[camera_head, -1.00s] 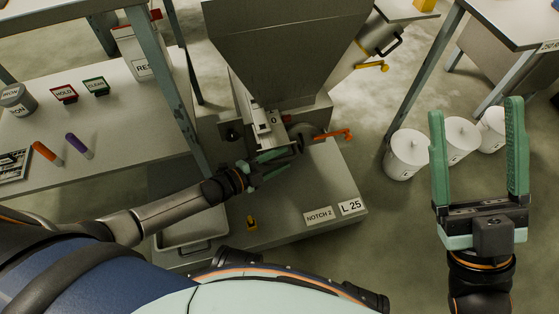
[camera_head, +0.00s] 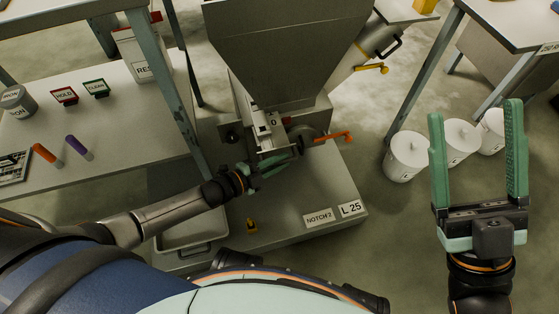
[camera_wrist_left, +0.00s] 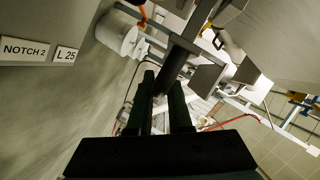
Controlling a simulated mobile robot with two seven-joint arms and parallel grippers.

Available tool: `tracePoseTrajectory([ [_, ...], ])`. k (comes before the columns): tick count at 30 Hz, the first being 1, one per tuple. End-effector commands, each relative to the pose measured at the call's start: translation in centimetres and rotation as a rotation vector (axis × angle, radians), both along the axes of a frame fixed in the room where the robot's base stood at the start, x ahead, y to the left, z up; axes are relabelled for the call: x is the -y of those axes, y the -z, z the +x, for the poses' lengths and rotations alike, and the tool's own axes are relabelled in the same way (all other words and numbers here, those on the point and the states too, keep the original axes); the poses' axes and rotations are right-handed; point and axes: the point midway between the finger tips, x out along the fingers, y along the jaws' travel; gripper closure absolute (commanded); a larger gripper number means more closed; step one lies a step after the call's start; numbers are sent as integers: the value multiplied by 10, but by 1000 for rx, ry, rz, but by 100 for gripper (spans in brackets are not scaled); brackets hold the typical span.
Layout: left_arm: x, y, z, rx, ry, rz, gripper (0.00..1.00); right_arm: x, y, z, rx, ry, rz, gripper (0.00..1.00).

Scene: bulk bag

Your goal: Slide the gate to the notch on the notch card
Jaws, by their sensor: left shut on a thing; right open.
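The notch card (camera_head: 318,217) reads "NOTCH 2" and lies on the grey base plate under the hopper; it also shows in the left wrist view (camera_wrist_left: 25,49). The gate sits under the hopper's outlet, by a pale scale strip (camera_head: 262,126) marked "0". My left gripper (camera_head: 280,166) is at the front of the gate, shut on its dark handle. In the left wrist view a dark bar (camera_wrist_left: 172,70) stands at the fingertips. The fingers partly hide the handle, and the gate's exact notch cannot be read. My right gripper (camera_head: 478,150) is open and empty, far right.
The grey hopper (camera_head: 285,45) stands above the gate. An orange lever (camera_head: 333,136) sticks out right of it. An "L 25" card (camera_head: 350,207) lies beside the notch card. White buckets (camera_head: 407,155) stand on the floor at right. A table (camera_head: 100,150) with HOLD and CLEAN signs is at left.

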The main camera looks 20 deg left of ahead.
Motion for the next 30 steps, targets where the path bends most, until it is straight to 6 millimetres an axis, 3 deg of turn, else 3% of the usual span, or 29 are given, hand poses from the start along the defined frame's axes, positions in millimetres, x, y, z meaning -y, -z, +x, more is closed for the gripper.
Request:
tracePoseTrajectory([
  [26,-1,0,0,0,0,0,100,0,0,0,0,1,1,22],
  [30,6,-2,-10,-4,1,-3,100,0,-7,0,-1,0,3,22],
])
